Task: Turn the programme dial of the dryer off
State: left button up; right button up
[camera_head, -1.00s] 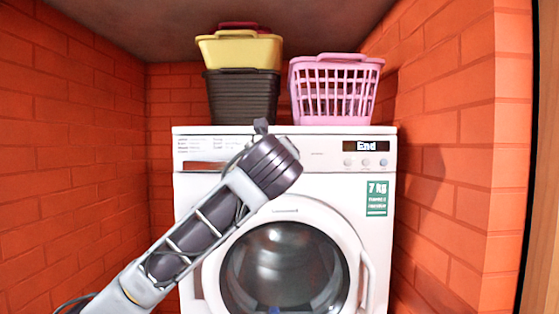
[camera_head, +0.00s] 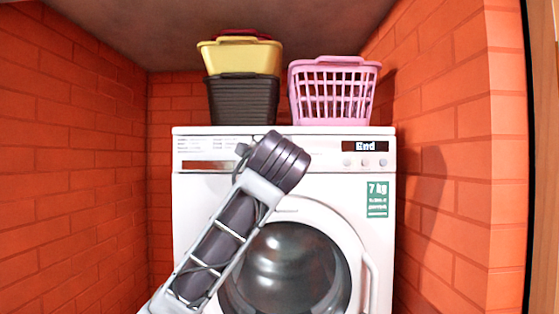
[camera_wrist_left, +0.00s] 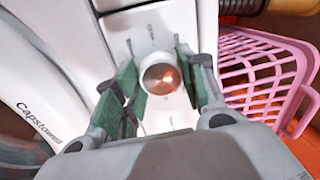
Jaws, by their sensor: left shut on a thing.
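The white dryer (camera_head: 185,225) stands against the back wall, with its round door (camera_head: 290,270) closed and its display (camera_head: 365,146) reading "End". The programme dial (camera_wrist_left: 160,76), a round shiny knob on the white panel, shows in the left wrist view. In the head view my left arm's wrist hides it. My left gripper (camera_wrist_left: 158,64) has one green-padded finger on each side of the dial and is shut on it. In the head view the gripper's fingers are hidden behind my wrist. My right gripper is in neither view.
On the dryer stand a dark basket (camera_head: 243,100) with a yellow one (camera_head: 240,57) stacked in it, and a pink basket (camera_head: 335,95), which is close beside my gripper in the wrist view. Orange brick walls (camera_head: 75,160) close in both sides.

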pick_arm(q)
jog(key=shift+d+f+n+y+b, duration=0.1)
jog(key=shift+n+y+b, duration=0.3)
jog(key=shift+n, duration=2.35)
jog(key=shift+d+f+n+y+b, duration=0.1)
jog(key=shift+n+b, duration=0.5)
jog(key=shift+n, duration=2.15)
jog(key=shift+a, duration=0.1)
jog(key=o, duration=1)
jog(key=shift+o, duration=0.2)
jog(key=shift+r, duration=0.1)
jog(key=shift+s, duration=0.15)
